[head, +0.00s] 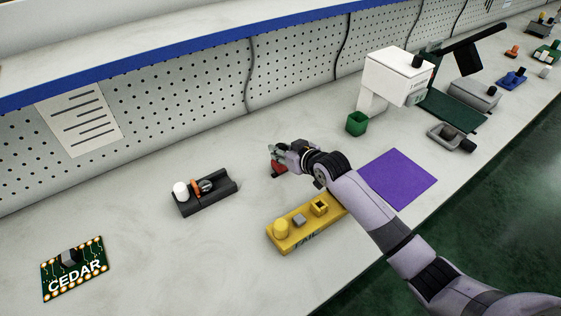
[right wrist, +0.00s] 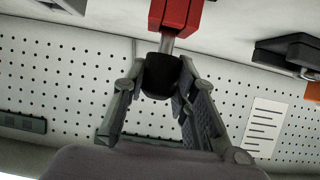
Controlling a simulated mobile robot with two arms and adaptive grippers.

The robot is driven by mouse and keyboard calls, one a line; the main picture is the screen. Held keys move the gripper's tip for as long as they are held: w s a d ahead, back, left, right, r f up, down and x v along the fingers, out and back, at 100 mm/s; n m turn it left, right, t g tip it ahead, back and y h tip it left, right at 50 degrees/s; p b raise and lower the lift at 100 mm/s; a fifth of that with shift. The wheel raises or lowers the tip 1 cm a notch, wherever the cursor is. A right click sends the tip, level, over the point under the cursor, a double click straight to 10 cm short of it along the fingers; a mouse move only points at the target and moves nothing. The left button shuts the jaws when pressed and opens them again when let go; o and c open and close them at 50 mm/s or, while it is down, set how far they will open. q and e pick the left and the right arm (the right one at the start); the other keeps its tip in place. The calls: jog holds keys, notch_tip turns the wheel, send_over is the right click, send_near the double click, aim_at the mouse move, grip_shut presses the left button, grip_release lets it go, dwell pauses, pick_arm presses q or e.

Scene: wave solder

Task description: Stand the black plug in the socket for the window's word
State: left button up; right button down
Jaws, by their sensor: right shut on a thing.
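My right gripper (head: 276,154) reaches over the middle of the bench. In the right wrist view, its two fingers are shut on a black piece (right wrist: 162,76). A short grey shaft joins this piece to a red block (right wrist: 176,14). The red part also shows in the head view (head: 279,168), just under the fingers. I cannot tell whether the held piece is the black plug, or whether the red part touches the bench. A white machine (head: 393,77) has small lettering on its front, too small to read. My left gripper is not in view.
A lettered yellow block (head: 290,240) lies beside my right arm, near a purple mat (head: 399,178). A black tray (head: 216,201) holds small parts. A CEDAR board (head: 74,273) lies at left. A green cup (head: 356,123) stands behind; coloured blocks line the far right.

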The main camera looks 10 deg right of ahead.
jog(key=shift+f+b, duration=0.3)
jog(key=shift+f, duration=0.4)
jog(key=shift+s+f, duration=0.1)
jog(key=shift+f, duration=0.4)
dwell(0.5)
jog(key=c, duration=1.2)
grip_release()
jog(key=shift+f, duration=0.15)
jog(key=shift+r, duration=0.2)
